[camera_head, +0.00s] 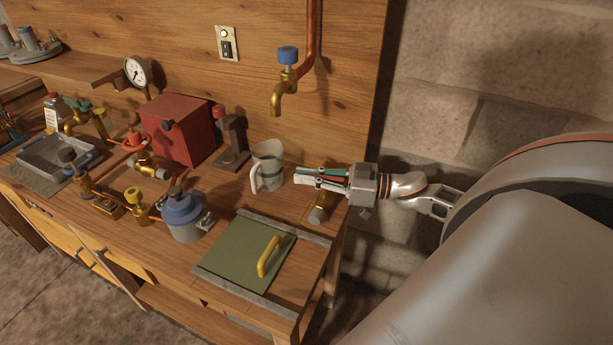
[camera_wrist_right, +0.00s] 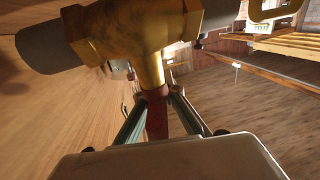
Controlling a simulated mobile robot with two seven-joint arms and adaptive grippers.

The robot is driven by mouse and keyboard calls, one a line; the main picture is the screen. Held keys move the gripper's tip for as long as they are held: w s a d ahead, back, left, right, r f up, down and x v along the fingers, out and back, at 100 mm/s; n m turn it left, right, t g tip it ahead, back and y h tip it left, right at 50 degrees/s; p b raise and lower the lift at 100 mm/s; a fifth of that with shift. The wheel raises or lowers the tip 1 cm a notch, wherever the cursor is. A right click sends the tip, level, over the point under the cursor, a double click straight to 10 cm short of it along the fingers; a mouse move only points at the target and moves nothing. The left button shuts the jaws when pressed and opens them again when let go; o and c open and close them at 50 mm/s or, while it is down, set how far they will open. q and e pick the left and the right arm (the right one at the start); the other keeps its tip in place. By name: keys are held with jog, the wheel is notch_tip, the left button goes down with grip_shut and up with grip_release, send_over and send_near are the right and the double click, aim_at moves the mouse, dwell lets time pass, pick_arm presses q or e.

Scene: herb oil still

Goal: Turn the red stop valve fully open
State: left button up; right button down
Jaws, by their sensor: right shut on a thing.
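The brass stop valve (camera_head: 320,210) is at the right end of the wooden bench, partly hidden below my right gripper (camera_head: 320,178). In the right wrist view its brass body (camera_wrist_right: 140,38) fills the top, with a grey pipe end on each side. A red handle (camera_wrist_right: 157,120) extends from the brass neck between the two fingers of my right gripper (camera_wrist_right: 160,98). The fingers are shut on this handle. The handle is hidden in the head view, and I cannot tell how far it is turned. My left gripper is not in view.
A grey mug (camera_head: 267,166) stands just left of my right gripper. A green panel with a yellow handle (camera_head: 268,257) lies in front. A blue-topped pot (camera_head: 184,212) and a red box (camera_head: 180,132) stand farther left. A blue-knobbed tap (camera_head: 287,72) hangs above.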

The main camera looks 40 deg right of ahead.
jog(key=n+g+y+b, duration=0.1)
jog(key=g+b, duration=0.1)
jog(key=s+n+g+y+b, duration=0.1)
jog(key=n+g+y+b, duration=0.1)
jog(key=a+f+n+g+y+b, duration=0.1)
jog(key=g+b, duration=0.1)
jog(key=shift+s+n+y, duration=0.25)
jog(key=shift+n+y, duration=0.15)
jog(key=g+b, duration=0.1)
jog(key=n+g+b, duration=0.1)
jog(key=shift+s+a+y+b, duration=0.15)
jog(key=shift+s+y+b, duration=0.1)
jog(key=shift+y+b, duration=0.05)
jog(key=shift+s+a+n+g+b, duration=0.1)
jog(key=shift+s+n+g+b, duration=0.1)
jog(key=shift+n+g+b, duration=0.6)
pick_arm(q)
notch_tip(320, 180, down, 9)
jog(key=b, duration=0.2)
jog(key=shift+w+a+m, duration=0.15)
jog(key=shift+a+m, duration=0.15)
pick_arm(e)
jog(key=shift+s+r+n+g+y, duration=0.3)
jog(key=shift+r+n+g+y, duration=0.15)
jog(key=shift+g, duration=0.25)
